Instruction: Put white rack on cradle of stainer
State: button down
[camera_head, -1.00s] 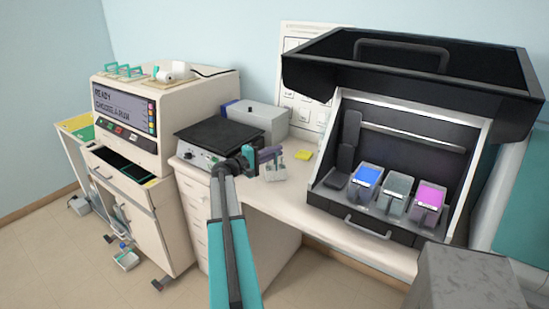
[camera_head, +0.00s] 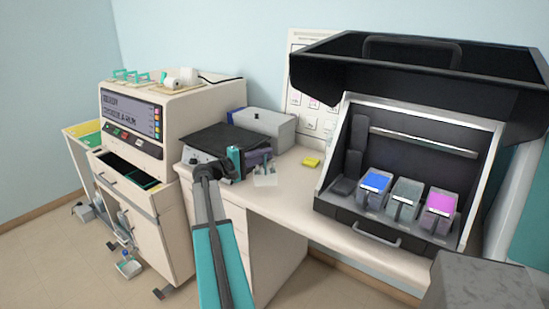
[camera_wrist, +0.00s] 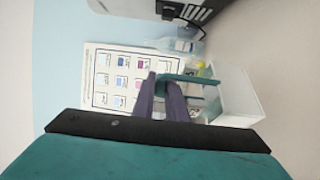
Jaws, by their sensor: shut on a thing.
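My gripper (camera_head: 266,157) is shut on the teal handle (camera_wrist: 192,78) of the white rack (camera_head: 265,180). The white box-shaped rack (camera_wrist: 232,98) shows beside the fingertips (camera_wrist: 168,88) in the wrist view. In the head view the rack hangs below the jaws, in front of the bench; I cannot tell its exact clearance. The stainer (camera_head: 430,66) stands at right with its black lid raised. Inside are an upright dark arm (camera_head: 355,150) at left and blue, grey and magenta reagent containers (camera_head: 406,196). I cannot clearly make out the cradle.
A hot plate (camera_head: 225,140) and grey box (camera_head: 265,127) stand behind my gripper. A yellow block (camera_head: 311,162) lies on the bench. A beige machine (camera_head: 150,120) with an open drawer is at left. A grey block (camera_head: 485,283) is at front right.

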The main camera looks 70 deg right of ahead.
jog(key=b+v, duration=0.1)
jog(key=v, duration=0.7)
jog(key=shift+r, duration=0.3)
